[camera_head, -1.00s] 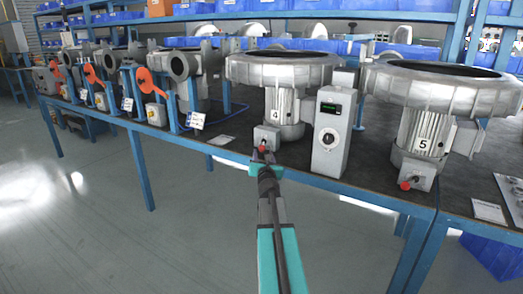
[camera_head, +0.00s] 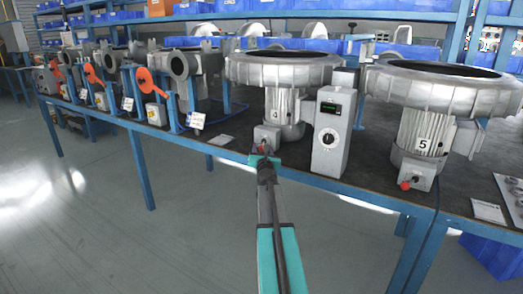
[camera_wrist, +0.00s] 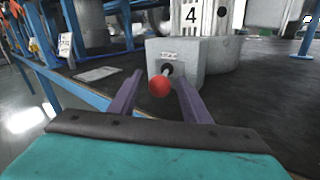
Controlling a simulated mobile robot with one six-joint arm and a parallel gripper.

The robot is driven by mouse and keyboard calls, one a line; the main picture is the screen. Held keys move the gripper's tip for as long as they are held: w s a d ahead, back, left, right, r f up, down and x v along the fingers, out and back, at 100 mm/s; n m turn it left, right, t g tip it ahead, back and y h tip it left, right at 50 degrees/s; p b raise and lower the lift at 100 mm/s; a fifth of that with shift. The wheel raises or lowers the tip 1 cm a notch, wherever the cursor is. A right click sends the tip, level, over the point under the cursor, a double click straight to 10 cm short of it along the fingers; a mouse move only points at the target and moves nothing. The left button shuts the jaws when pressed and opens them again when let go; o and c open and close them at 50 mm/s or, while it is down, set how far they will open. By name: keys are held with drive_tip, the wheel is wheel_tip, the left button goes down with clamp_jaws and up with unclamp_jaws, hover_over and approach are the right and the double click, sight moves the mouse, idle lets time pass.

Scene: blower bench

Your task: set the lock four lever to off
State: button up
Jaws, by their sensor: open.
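The lock four lever is a short metal stem with a red ball knob (camera_wrist: 159,86), on the front of a grey switch box (camera_wrist: 190,58) below the blower motor labelled 4 (camera_wrist: 205,18). In the wrist view the knob points out toward me and sits between the two purple fingers of my gripper (camera_wrist: 157,90). The fingers are apart, and I see no clear contact with the knob. In the head view my gripper (camera_head: 264,152) is right in front of the box and hides most of the knob. The small label above the stem is too blurred to read.
A grey control box (camera_head: 331,132) with a dial and green display stands right of blower 4. Blower 5 (camera_head: 424,130) has its own red-knobbed switch box (camera_head: 413,176). Orange-handled valves (camera_head: 150,82) stand to the left. The bench's blue front edge (camera_head: 230,155) runs below; floor in front is clear.

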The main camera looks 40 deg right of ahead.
clamp_jaws()
idle(0.3)
